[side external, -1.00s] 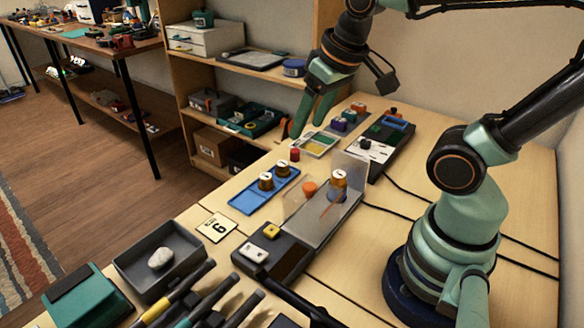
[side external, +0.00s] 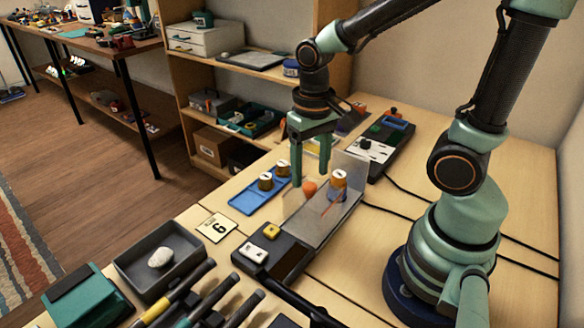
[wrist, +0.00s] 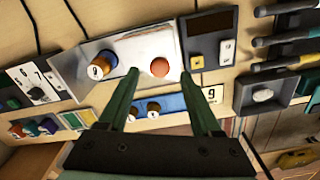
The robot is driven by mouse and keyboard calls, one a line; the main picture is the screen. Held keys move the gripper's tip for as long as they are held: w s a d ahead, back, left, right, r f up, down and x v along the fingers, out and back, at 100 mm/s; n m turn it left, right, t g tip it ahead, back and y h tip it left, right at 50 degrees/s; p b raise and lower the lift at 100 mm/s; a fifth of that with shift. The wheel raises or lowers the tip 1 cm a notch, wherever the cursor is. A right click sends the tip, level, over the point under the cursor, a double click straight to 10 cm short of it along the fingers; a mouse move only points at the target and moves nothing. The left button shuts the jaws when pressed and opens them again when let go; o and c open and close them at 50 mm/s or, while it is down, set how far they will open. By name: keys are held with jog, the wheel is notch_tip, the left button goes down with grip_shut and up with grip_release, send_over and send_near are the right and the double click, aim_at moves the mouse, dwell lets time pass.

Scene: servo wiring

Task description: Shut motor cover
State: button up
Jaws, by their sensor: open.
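The motor station's grey metal plate (side external: 318,222) carries a brass motor (side external: 337,184) in a round seat and an orange knob (side external: 309,188). A translucent panel (side external: 351,167), which looks like the motor cover, stands raised at the plate's far right end, behind the motor. A second clear panel edge shows near the knob; I cannot tell how they join. My gripper (side external: 310,180) points down, open and empty, close above the knob. In the wrist view the orange knob (wrist: 160,67) lies between the fingertips, and the motor (wrist: 102,65) is left of them.
A blue tray (side external: 243,203) with two brass motors lies left of the plate. A dark switch box (side external: 270,253) adjoins its near end. A card (side external: 217,227), a grey bin (side external: 128,267) and several dark-handled tools lie nearer. Another panel (side external: 375,150) stands behind.

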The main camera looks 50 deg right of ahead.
aim_at(310, 186)
jog(key=shift+f, duration=1.65)
grip_shut()
jog(key=shift+r, duration=0.1)
